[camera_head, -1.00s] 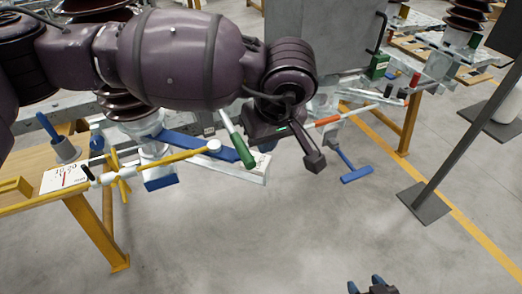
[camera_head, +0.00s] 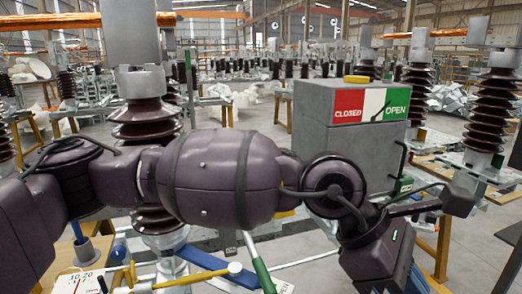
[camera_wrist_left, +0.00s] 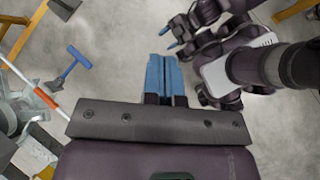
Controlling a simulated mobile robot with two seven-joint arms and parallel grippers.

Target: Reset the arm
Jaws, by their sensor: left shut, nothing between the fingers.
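My left arm (camera_head: 215,178) reaches across the head view from the left, with its wrist bent down at the lower right. In the left wrist view my left gripper (camera_wrist_left: 164,62) has its blue fingers pressed together, with nothing between them. My right gripper (camera_wrist_left: 172,36) shows above and beside it, with its two blue fingertips apart and nothing seen between them. The right arm is not in the head view now.
A grey box with a CLOSED/OPEN sign (camera_head: 370,106) stands behind my left wrist. A brown ribbed insulator (camera_head: 147,125) stands behind the arm. A green-handled rod (camera_head: 263,275) and a yellow rod (camera_head: 200,275) lie below it. A blue T-shaped tool (camera_wrist_left: 70,66) shows in the wrist view.

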